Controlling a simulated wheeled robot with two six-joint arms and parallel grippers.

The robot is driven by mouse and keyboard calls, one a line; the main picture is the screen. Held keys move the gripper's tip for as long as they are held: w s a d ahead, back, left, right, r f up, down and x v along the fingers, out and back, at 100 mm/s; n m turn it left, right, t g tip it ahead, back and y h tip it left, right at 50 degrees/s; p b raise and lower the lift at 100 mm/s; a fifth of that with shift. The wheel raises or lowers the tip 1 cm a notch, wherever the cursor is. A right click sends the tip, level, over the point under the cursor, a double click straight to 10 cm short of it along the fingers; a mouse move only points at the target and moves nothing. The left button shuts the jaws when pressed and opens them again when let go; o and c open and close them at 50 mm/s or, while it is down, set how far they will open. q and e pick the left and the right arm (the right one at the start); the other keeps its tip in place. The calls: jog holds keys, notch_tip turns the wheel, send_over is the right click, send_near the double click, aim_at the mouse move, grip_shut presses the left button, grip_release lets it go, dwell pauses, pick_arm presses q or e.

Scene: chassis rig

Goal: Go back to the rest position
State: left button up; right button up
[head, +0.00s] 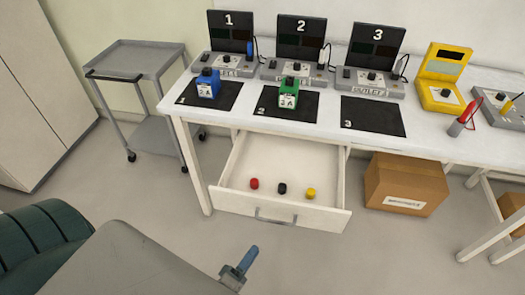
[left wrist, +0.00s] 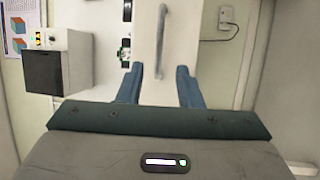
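My left gripper (head: 246,262) is at the bottom middle of the head view, in front of the pulled-out drawer (head: 232,199) and apart from its grey handle (head: 275,218). In the left wrist view its two blue fingers are spread with nothing between them (left wrist: 158,76). The drawer handle shows beyond the fingertips there (left wrist: 162,40). The drawer stands open under the white table and holds a red cap (head: 254,183), a black cap (head: 282,188) and a yellow cap (head: 310,193). My right gripper is in neither view.
The white table (head: 425,144) carries three numbered stations, a blue device (head: 208,83) on mat 1, a green device (head: 289,92) on mat 2, and an empty mat 3 (head: 372,116). A grey cart (head: 136,58) stands left, a cardboard box (head: 405,184) right. Floor in front is clear.

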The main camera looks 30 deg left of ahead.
pick_arm(q)
jog(key=s+a+f+m+g+y, duration=0.1)
jog(key=s+a+f+m+g, duration=0.15)
jog(key=f, duration=0.65)
jog(key=s+a+f+m+g, duration=0.1)
jog(key=s+f+m+g, duration=0.2)
jog(key=f, duration=0.5)
jog(key=s+a+f+m+g+y, duration=0.1)
jog(key=s+a+f+m+g, duration=0.2)
jog(key=f, duration=0.6)
jog(key=s+a+f+m+g, duration=0.2)
jog(key=s+f+m+g, duration=0.2)
jog(key=s, duration=0.4)
jog(key=s+a+f+m+g+y, duration=0.1)
jog(key=s+a+f+m+g, duration=0.2)
jog(key=s+f+g, duration=0.3)
notch_tip(320, 180, down, 3)
jog(key=shift+s+r+m, duration=0.1)
jog(key=shift+s+m, duration=0.25)
jog(key=shift+s, duration=0.7)
